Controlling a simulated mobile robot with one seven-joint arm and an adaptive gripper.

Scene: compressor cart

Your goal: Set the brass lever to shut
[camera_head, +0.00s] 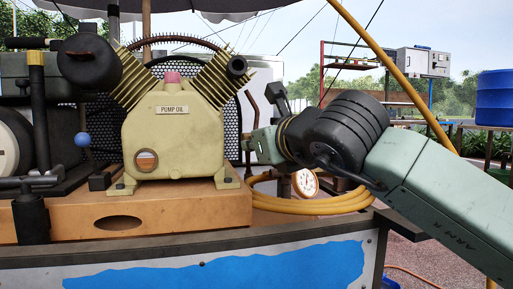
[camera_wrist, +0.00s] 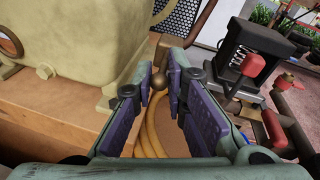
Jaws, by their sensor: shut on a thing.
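In the head view my gripper is mostly hidden behind my arm, right of the cream pump (camera_head: 172,135); the lever does not show there.
The pump stands on an orange base (camera_head: 190,208) close left of my gripper. A yellow hose (camera_head: 315,205) coils below, beside a round gauge (camera_head: 305,182). In the wrist view, a black box (camera_wrist: 257,45) and red handles (camera_wrist: 275,130) stand close on the right.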

